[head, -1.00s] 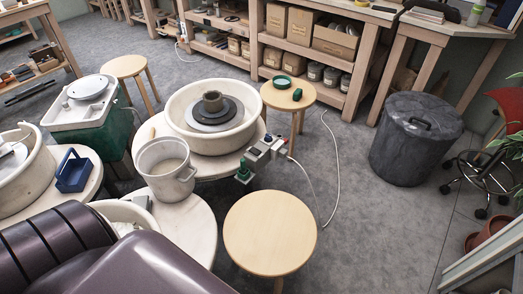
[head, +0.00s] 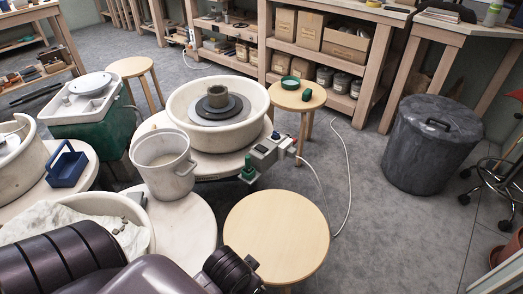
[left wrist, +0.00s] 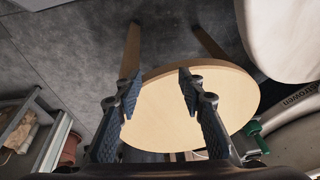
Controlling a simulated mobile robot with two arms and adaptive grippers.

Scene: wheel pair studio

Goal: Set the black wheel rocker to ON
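A grey control box (head: 266,152) is fixed to the front right side of the potter's wheel with the cream basin (head: 181,120). It carries small dark and light controls and a green part (head: 248,168) at its left end. The rocker is too small to tell apart, and its setting cannot be read. In the left wrist view my left gripper (left wrist: 157,90) is open and empty, with the round stool top (left wrist: 165,108) beyond its fingers. The green part (left wrist: 254,128) shows at the right there. In the head view my dark arm fills the lower left. My right gripper is not in view.
A round wooden stool (head: 277,235) stands just in front of the control box. A cream bucket (head: 165,168) stands left of the box. A white cable (head: 348,170) runs from the box over the floor. A dark bin (head: 430,150) stands at the right.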

